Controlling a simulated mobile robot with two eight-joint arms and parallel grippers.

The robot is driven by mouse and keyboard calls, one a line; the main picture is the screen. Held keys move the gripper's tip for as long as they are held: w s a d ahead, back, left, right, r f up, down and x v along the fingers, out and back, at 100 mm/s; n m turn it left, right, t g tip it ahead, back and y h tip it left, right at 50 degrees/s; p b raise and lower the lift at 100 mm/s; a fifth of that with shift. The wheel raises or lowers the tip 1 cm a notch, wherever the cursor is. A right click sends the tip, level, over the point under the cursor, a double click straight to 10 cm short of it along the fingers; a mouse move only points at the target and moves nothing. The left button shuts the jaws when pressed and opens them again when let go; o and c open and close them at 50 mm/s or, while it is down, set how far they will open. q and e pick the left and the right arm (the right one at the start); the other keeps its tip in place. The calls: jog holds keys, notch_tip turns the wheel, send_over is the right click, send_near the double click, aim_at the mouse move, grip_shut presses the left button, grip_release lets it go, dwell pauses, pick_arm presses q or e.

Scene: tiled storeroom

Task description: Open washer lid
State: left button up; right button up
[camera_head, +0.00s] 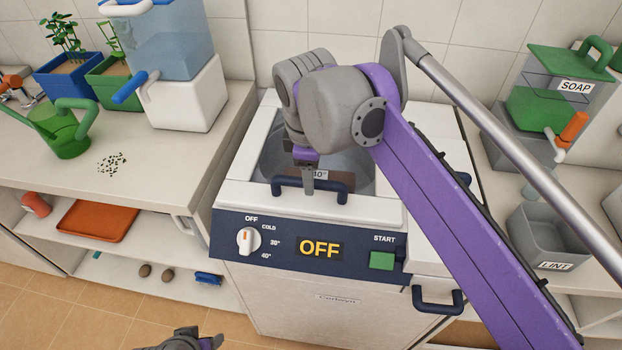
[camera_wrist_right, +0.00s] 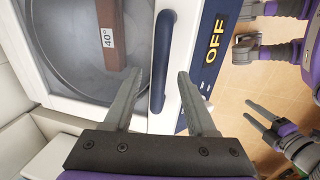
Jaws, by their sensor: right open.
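The white washer (camera_head: 320,294) has a closed top lid (camera_head: 236,193) with a round window and a navy bar handle (camera_head: 281,187) along its front edge. The handle also shows in the right wrist view (camera_wrist_right: 161,62). My right gripper (camera_head: 308,186) is over the handle from above; in its wrist view the open fingers (camera_wrist_right: 159,76) lie one on each side of the handle, with gaps visible. I cannot tell how deep they reach. My left gripper (camera_wrist_right: 272,125) is low in front of the washer, fingers apart and empty; the head view only catches its top at the bottom edge.
The front panel has a dial (camera_head: 247,241), an OFF display (camera_head: 320,250) and a green START button (camera_head: 382,261). A second navy handle (camera_head: 437,302) sits lower right.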

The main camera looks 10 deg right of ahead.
jog(key=shift+w+f, duration=0.2)
jog(key=shift+f, duration=0.6)
grip_shut()
dwell(0.9)
